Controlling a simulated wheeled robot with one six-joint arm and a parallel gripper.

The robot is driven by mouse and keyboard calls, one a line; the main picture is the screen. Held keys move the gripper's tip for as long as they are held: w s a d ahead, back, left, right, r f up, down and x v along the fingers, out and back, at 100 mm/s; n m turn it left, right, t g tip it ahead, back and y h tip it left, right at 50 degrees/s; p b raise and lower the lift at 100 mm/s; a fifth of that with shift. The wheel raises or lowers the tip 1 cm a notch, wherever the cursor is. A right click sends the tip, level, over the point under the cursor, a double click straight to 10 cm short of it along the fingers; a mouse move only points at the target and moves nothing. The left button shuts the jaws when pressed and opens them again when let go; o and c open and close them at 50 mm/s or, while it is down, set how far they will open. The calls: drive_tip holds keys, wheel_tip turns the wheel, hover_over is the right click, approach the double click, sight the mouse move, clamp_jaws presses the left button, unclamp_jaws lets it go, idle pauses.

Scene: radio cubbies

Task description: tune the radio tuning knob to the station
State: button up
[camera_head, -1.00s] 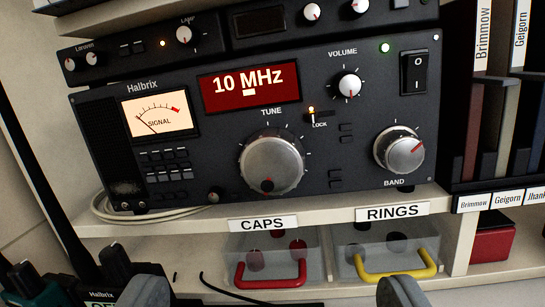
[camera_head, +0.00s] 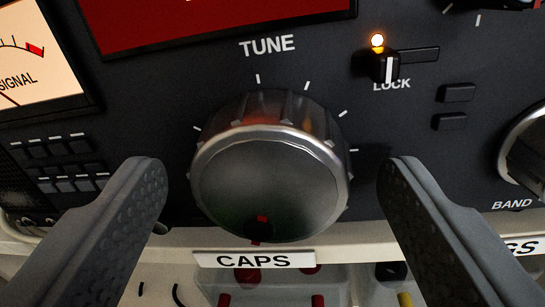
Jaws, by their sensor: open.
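The large silver tuning knob (camera_head: 268,180) sits under the TUNE label in the middle of the view. Its red mark and dark finger dimple are at the bottom. My gripper (camera_head: 272,175) is open, with one grey finger left of the knob and one right of it, and visible gaps on both sides. The red display (camera_head: 200,20) above is mostly cut off, so its reading is hidden. The signal meter (camera_head: 35,65) is partly in view at the left. The LOCK switch (camera_head: 388,67) is at upper right under a lit orange lamp (camera_head: 377,40).
The band knob (camera_head: 525,150) is at the right edge, past the right finger. Small buttons (camera_head: 60,160) lie behind the left finger. Below the radio are the shelf edge with its CAPS label (camera_head: 255,259) and a clear bin with red parts.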

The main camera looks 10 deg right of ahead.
drive_tip(key=shift+w, duration=0.1)
drive_tip(key=c, duration=1)
drive_tip(key=shift+o, duration=0.2)
drive_tip(key=shift+f+m, duration=0.1)
drive_tip(key=shift+m, duration=2.3)
drive_tip(key=o, duration=1)
drive_tip(key=shift+c, duration=0.2)
drive_tip(key=v, duration=1.7)
drive_tip(key=shift+s+f, duration=0.2)
drive_tip(key=shift+f, duration=0.05)
drive_tip(key=shift+a, duration=0.1)
